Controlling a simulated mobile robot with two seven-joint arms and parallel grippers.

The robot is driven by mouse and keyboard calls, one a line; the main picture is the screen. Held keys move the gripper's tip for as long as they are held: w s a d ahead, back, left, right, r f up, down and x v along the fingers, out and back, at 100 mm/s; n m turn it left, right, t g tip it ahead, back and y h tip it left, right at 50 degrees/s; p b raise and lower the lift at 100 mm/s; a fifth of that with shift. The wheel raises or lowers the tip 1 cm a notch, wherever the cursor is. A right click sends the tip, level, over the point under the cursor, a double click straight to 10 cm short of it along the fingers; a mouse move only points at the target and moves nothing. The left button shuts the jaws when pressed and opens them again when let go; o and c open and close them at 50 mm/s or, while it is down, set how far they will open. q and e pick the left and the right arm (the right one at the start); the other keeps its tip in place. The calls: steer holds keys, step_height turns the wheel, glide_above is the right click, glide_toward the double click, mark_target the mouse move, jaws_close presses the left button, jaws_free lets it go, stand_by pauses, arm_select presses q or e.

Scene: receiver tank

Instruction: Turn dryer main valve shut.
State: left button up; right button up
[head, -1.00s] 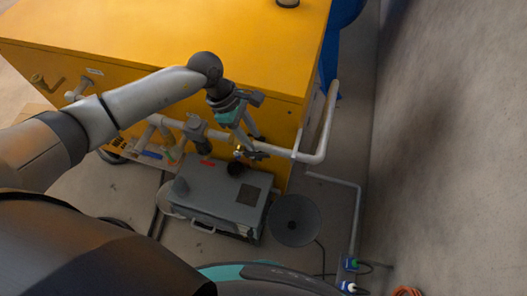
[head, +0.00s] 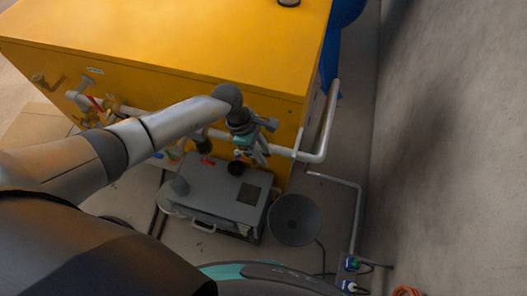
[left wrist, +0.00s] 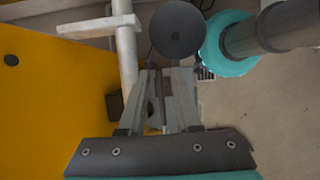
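A grey pipe (head: 282,151) with several valve fittings runs along the front of the yellow cabinet (head: 190,40). A red-handled fitting (head: 96,103) shows at its left end. I cannot tell by any readable label which one is the dryer main valve. My left gripper (head: 259,158) points down in front of the pipe, above the back right of the grey case. It also shows in the left wrist view (left wrist: 167,80), with nothing clearly held. Its finger gap is unclear. My left forearm hides the middle of the pipe. My right gripper is out of view.
The grey case (head: 222,185) stands on the floor before the cabinet. A dark round disc (head: 294,220) is to its right. A bent grey pipe (head: 357,205) runs low on the right, near the wall (head: 450,150). Floor between disc and wall is mostly clear.

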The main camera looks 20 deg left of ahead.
arm_select(q)
jaws_close()
stand_by(1.2)
